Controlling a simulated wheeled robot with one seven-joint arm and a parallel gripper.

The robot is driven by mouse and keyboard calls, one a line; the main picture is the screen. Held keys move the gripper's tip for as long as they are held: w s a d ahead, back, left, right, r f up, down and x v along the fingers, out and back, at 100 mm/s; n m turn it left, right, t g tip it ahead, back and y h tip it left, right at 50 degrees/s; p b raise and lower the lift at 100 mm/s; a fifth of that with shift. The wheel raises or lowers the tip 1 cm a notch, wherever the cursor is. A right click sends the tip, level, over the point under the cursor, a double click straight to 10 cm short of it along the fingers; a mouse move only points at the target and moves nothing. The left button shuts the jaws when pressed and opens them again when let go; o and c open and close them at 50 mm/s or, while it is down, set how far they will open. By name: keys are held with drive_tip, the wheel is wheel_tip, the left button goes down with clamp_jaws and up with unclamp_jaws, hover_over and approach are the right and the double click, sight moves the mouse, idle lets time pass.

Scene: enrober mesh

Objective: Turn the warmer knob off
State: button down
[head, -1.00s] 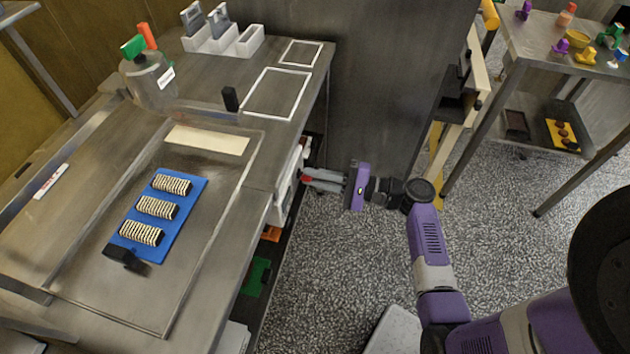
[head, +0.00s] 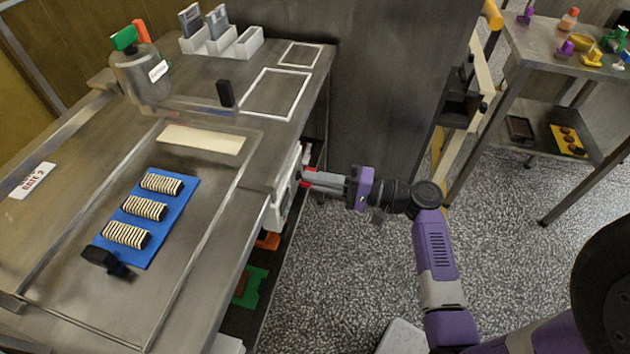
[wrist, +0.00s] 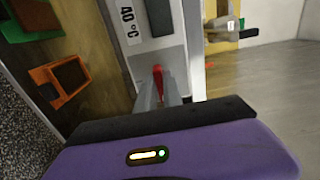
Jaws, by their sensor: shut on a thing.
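The warmer (head: 281,200) is a white box under the edge of the steel counter in the head view. In the wrist view its white face (wrist: 160,60) carries a "40 °C" label. The red knob (wrist: 158,76) stands out from that face. My gripper (wrist: 163,92) is shut on the red knob, with its grey fingers on either side of it. In the head view my gripper (head: 312,180) reaches left to the warmer's front, with a bit of red at the fingertips. The knob's pointer setting cannot be read.
On the counter (head: 215,270) lies a blue mat (head: 155,240) with several striped bars. A lidded pot (head: 145,78) stands behind. Below the counter are an orange tray (wrist: 60,83) and a green item (head: 250,287). Open floor lies right of the counter.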

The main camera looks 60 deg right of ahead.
drive_tip(key=shift+f, duration=0.1)
drive_tip(key=c, duration=1.5)
unclamp_jaws()
drive_tip(key=v, duration=0.8)
